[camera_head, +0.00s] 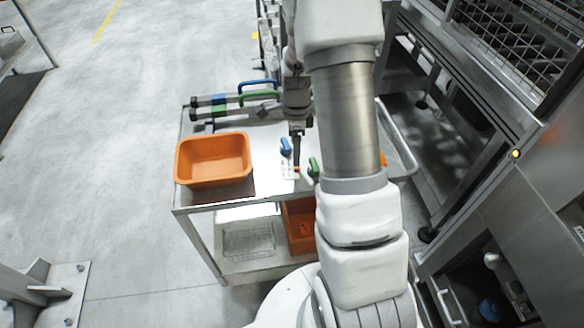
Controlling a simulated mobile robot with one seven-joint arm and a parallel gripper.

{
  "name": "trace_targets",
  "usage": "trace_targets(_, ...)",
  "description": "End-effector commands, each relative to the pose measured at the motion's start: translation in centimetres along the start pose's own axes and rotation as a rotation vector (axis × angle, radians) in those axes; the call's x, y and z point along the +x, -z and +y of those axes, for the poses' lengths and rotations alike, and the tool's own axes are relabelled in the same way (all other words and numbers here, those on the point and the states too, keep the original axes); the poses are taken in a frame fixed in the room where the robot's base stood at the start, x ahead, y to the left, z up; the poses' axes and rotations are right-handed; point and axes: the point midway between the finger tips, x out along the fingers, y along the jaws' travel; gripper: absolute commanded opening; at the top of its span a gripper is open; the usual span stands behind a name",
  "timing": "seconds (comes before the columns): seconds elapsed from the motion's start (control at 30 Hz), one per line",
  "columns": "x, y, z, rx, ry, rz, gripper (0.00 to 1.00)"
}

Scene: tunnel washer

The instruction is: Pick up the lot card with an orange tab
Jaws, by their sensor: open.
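A small white card (289,171) lies on the top shelf of a metal cart, near its front edge. A tiny orange patch (297,169) shows at its right side; it looks like the orange tab, but it is too small to be sure. My gripper (297,158) points down just above and behind the card. Its jaws are open and look empty, though only a dark finger shows clearly. My own arm covers the right part of the shelf and may hide other cards.
An orange bin (213,160) sits at the shelf's left. Tools with blue and green handles (258,91) lie behind. Another orange bin (299,226) is on the lower shelf. Machine frames stand at right.

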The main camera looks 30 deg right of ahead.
Motion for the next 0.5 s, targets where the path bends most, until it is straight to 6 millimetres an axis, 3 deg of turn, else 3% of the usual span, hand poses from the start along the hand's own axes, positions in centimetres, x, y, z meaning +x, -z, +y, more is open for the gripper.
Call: trace_targets(0.5,5.5,0.2,0.2,-0.001,0.000,0.001,0.80)
